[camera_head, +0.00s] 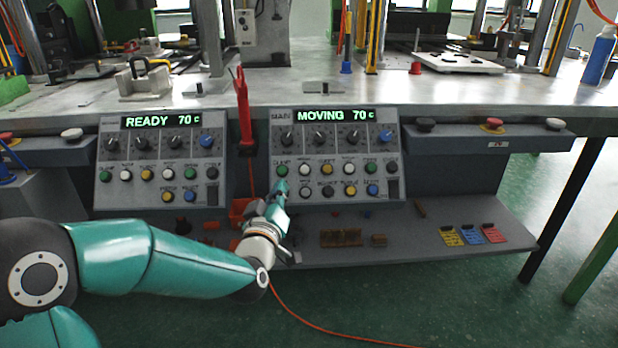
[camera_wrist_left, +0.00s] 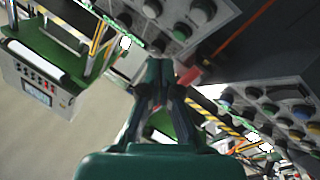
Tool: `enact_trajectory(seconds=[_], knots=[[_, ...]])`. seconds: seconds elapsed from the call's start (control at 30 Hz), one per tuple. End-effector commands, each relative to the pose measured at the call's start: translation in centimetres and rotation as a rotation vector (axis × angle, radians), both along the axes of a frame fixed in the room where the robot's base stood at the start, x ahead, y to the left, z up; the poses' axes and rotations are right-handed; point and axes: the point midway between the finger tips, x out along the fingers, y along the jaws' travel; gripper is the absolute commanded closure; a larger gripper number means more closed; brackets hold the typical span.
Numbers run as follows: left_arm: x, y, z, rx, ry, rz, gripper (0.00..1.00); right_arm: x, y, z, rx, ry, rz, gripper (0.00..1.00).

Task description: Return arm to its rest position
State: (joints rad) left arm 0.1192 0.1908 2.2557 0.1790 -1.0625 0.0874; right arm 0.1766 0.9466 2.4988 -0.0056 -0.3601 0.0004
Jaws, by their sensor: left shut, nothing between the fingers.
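My left arm reaches in from the left in the head view. Its left gripper (camera_head: 281,188) is in front of the right control panel (camera_head: 330,148), just below the green button (camera_head: 282,169) at its left end. I cannot tell whether the fingertips touch the panel. In the left wrist view, the dark green fingers of the left gripper (camera_wrist_left: 168,72) are shut with nothing between them, and panel knobs show beyond them. The right panel's display (camera_head: 335,115) reads MOVING 70 c. My right arm and gripper are not in view.
The left panel (camera_head: 160,160) reads READY 70 c. A red tool (camera_head: 243,105) hangs upright between the panels. A grey shelf (camera_head: 400,240) below carries brown blocks (camera_head: 341,238) and coloured tags (camera_head: 471,235). The metal table edge (camera_head: 450,98) juts above. Green floor in front is open.

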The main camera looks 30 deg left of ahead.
Motion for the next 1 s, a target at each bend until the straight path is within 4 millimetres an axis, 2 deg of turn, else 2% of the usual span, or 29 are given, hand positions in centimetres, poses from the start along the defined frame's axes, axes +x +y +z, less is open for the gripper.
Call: enact_trajectory(seconds=[0.13, 0.23, 0.37, 0.47, 0.53, 0.6, 0.67, 0.7, 0.8, 0.9, 1.0], knots=[[0.0, 0.1, -0.1, -0.001, 0.002, 0.001, 1.00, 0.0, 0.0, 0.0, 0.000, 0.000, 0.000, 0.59], [0.3, -0.1, -1.3, -0.003, 0.024, -0.003, 1.00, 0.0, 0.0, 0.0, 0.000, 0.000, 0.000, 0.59], [1.2, -1.2, -5.7, -0.014, 0.107, -0.026, 1.00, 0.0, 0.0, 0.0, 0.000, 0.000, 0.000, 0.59], [1.4, -2.9, -11.4, -0.026, 0.218, -0.066, 1.00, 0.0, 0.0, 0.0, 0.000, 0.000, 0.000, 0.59], [1.1, -4.7, -16.2, -0.039, 0.322, -0.109, 1.00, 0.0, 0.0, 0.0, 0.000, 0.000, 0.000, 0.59], [0.1, -6.7, -21.1, -0.055, 0.440, -0.162, 1.00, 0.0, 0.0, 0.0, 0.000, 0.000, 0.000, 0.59], [-1.2, -8.4, -25.2, -0.070, 0.544, -0.211, 1.00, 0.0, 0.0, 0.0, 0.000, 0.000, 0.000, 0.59], [-2.4, -9.6, -27.8, -0.081, 0.615, -0.246, 1.00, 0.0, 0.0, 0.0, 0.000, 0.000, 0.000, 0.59], [-6.0, -12.7, -33.9, -0.109, 0.797, -0.336, 1.00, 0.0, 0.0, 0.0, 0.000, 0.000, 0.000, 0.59], [-10.4, -15.5, -38.8, -0.135, 0.972, -0.431, 1.00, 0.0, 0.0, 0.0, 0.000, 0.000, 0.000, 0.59], [-14.7, -17.8, -42.0, -0.159, 1.120, -0.518, 1.00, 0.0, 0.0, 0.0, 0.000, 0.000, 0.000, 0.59]])
